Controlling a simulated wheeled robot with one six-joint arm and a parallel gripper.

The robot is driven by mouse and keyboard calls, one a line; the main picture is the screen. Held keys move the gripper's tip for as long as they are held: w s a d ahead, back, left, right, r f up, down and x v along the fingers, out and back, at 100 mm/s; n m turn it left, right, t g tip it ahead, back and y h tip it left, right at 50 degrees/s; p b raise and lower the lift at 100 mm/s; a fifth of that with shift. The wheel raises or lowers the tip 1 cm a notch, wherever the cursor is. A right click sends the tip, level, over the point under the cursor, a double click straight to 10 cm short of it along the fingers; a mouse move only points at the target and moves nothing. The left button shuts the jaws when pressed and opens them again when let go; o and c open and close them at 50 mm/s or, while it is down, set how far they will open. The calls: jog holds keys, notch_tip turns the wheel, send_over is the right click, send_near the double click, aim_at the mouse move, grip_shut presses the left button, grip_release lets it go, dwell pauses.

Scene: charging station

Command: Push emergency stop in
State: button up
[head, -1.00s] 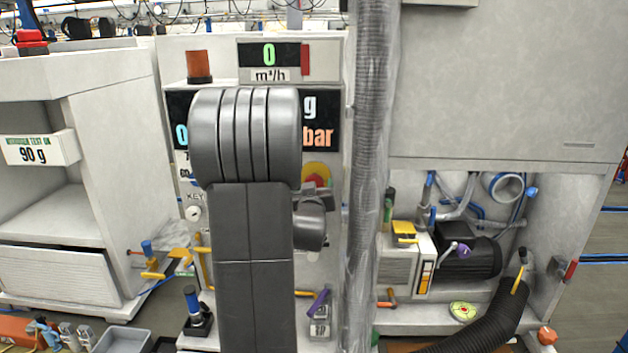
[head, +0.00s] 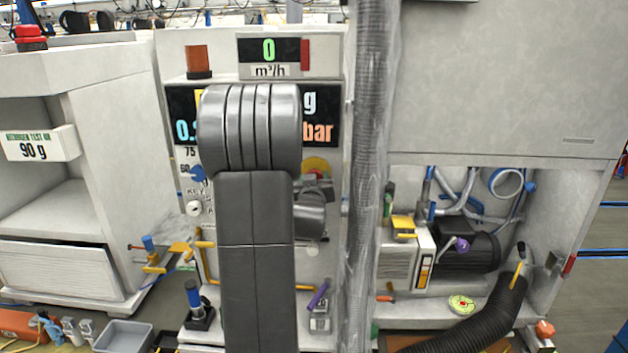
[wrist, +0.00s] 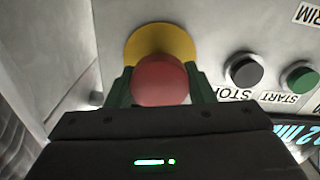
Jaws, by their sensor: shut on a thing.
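The emergency stop is a red round button (wrist: 160,80) on a yellow disc (wrist: 150,42), on the grey panel in the wrist view. My gripper (wrist: 163,88) has its green fingers on either side of the red button and is shut on it. In the head view the yellow disc (head: 316,163) shows just right of my arm. My gripper (head: 318,190) is in front of it there and hides most of the red button.
In the wrist view a black stop button (wrist: 243,70) and a green start button (wrist: 300,76) sit right of the emergency stop. In the head view a ribbed grey hose (head: 370,180) hangs close right of my gripper. A key switch (head: 194,208) is left of my arm.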

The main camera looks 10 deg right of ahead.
jog(key=shift+w+d+f+b, duration=0.2)
jog(key=shift+w+b, duration=0.45)
jog(key=shift+b, duration=0.3)
jog(key=shift+r, duration=0.35)
jog(key=o, duration=1.4)
jog(key=shift+w+f, duration=0.1)
jog(key=shift+w, duration=0.1)
jog(key=shift+s, duration=0.1)
jog(key=shift+s+a+f, duration=0.1)
jog(key=shift+s+a, duration=0.05)
jog(key=shift+s, duration=0.35)
jog(key=b+v, duration=0.3)
jog(key=v, duration=0.9)
jog(key=shift+s+a+b, duration=0.1)
jog(key=shift+s+b, duration=0.25)
